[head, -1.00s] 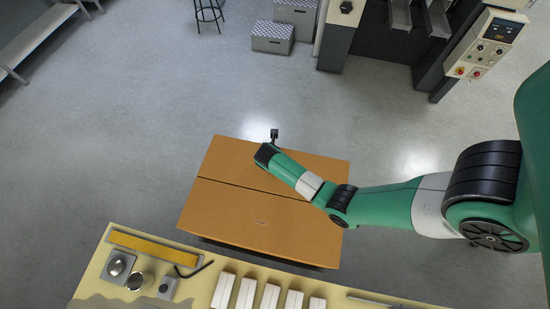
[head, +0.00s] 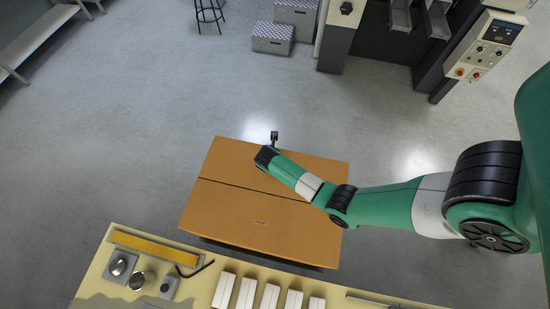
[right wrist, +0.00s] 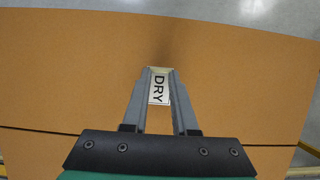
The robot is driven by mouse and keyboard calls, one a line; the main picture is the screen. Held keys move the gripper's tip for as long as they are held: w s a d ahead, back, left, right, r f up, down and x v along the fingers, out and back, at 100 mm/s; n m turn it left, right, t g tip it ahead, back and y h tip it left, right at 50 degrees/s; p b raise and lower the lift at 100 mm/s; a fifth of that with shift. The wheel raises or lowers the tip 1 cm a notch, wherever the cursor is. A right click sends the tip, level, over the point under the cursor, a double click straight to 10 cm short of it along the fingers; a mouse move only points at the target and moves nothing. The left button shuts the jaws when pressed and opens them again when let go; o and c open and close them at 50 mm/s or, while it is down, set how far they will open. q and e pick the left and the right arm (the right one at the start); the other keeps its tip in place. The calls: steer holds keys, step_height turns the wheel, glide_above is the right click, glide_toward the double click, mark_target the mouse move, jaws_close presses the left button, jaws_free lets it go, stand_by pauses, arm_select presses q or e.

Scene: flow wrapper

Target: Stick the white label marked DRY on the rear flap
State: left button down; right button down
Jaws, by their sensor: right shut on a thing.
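The white label marked DRY (right wrist: 158,89) is between the fingers of my right gripper (right wrist: 159,72), which is shut on it. The brown carton (head: 262,222) has two top flaps divided by a dark seam. My right gripper is over its rear flap (head: 232,158), on the far side of the seam; the flap also fills much of the right wrist view (right wrist: 70,70). I cannot tell whether the label touches the flap. In the head view my right arm hides the fingers and label. My left gripper is not in view.
A cream worktable (head: 200,289) in front of the carton holds a yellow bar (head: 155,247), several white blocks (head: 247,293) and small metal items. A machine with a control panel (head: 491,45) stands at the far right.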

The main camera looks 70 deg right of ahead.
steer(key=shift+f, duration=0.15)
steer(key=shift+f+b, duration=0.55)
steer(key=shift+f, duration=0.15)
stand_by(0.5)
steer(key=shift+f, duration=0.25)
stand_by(0.4)
stand_by(0.3)
steer(key=c, duration=1.1)
jaws_free()
